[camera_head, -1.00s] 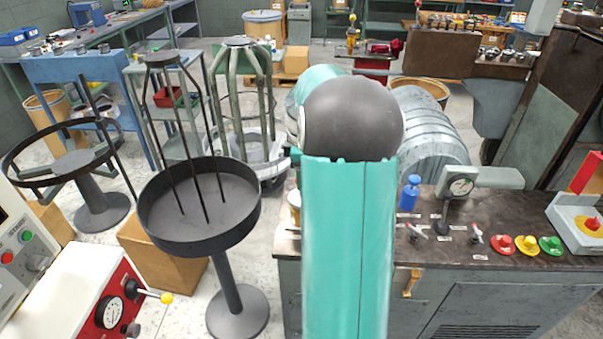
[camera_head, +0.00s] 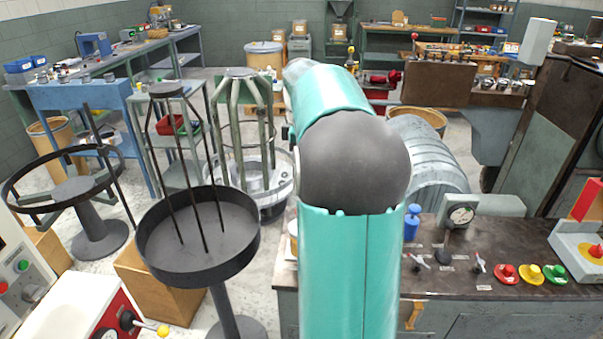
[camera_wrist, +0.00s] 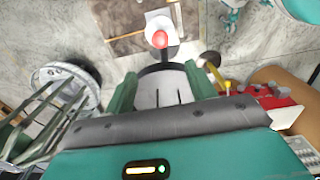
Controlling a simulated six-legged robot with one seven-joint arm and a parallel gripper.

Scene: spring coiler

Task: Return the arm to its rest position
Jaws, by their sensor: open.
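My arm, teal with a dark round elbow, rises through the middle of the head view. Its forearm reaches away and to the upper left. My gripper is hidden behind the arm there. In the wrist view my gripper (camera_wrist: 160,88) shows two green fingers standing apart, with nothing visibly held between them. A white round thing with a red knob (camera_wrist: 159,39) shows beyond the fingertips; I cannot tell how far away it is.
A dark workbench (camera_head: 520,272) with a blue bottle (camera_head: 411,222), a dial gauge and coloured buttons (camera_head: 529,273) stands close on the right. A black round tray stand (camera_head: 200,238) and a wire-reel frame (camera_head: 243,130) stand on the left. Grey floor shows between them.

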